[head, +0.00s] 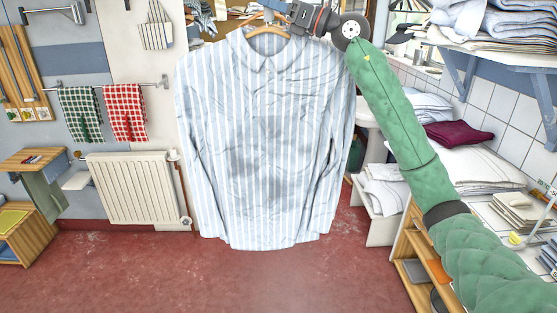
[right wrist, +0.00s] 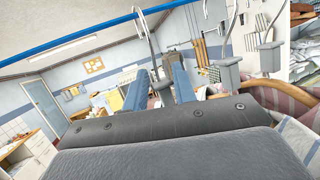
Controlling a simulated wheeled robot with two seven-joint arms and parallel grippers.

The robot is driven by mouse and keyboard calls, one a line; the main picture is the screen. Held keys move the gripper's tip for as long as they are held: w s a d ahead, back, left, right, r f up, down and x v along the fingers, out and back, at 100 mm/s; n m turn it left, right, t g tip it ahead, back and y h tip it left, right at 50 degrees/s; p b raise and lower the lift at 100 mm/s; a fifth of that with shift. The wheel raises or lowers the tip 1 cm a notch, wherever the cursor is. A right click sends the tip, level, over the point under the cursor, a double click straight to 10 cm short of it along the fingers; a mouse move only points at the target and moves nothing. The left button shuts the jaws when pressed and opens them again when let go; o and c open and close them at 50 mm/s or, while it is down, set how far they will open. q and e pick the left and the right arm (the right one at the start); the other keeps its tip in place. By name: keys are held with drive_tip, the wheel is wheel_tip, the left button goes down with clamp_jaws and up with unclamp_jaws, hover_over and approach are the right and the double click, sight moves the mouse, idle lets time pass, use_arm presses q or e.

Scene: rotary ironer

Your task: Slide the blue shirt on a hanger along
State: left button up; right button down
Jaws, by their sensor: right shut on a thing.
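The blue-and-white striped shirt (head: 262,130) hangs upright on a wooden hanger (head: 268,29) in the middle of the head view. Dark grey patches show on its front. My right gripper (head: 280,8) is at the top of the hanger, just above the collar. In the right wrist view its two blue fingers (right wrist: 159,78) stand either side of a metal hook (right wrist: 150,40) hanging from a blue rail (right wrist: 80,36). It is shut on the hanger, though the exact contact is hard to see. My left gripper is out of view.
More hooks with grey clips (right wrist: 229,75) hang on the rail. Shelves with folded linen (head: 510,28) stand at the right. A radiator (head: 135,188) and checked towels (head: 125,112) are on the left wall. The red floor (head: 150,270) in front is clear.

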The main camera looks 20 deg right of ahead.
drive_tip(key=s, duration=0.3)
drive_tip(key=s+a, duration=0.1)
drive_tip(key=s, duration=0.1)
drive_tip(key=shift+s+a+r, duration=0.1)
drive_tip(key=shift+s+r, duration=0.1)
drive_tip(key=shift+s, duration=0.2)
idle(0.4)
idle(0.4)
drive_tip(key=shift+s+a+r, duration=0.1)
drive_tip(key=shift+s+a, duration=0.15)
drive_tip(key=shift+s, duration=0.7)
drive_tip(key=shift+s+a+r, duration=0.1)
drive_tip(key=shift+s+a, duration=0.2)
drive_tip(key=shift+s, duration=0.65)
drive_tip(key=shift+s+a, duration=0.25)
drive_tip(key=shift+s, duration=0.7)
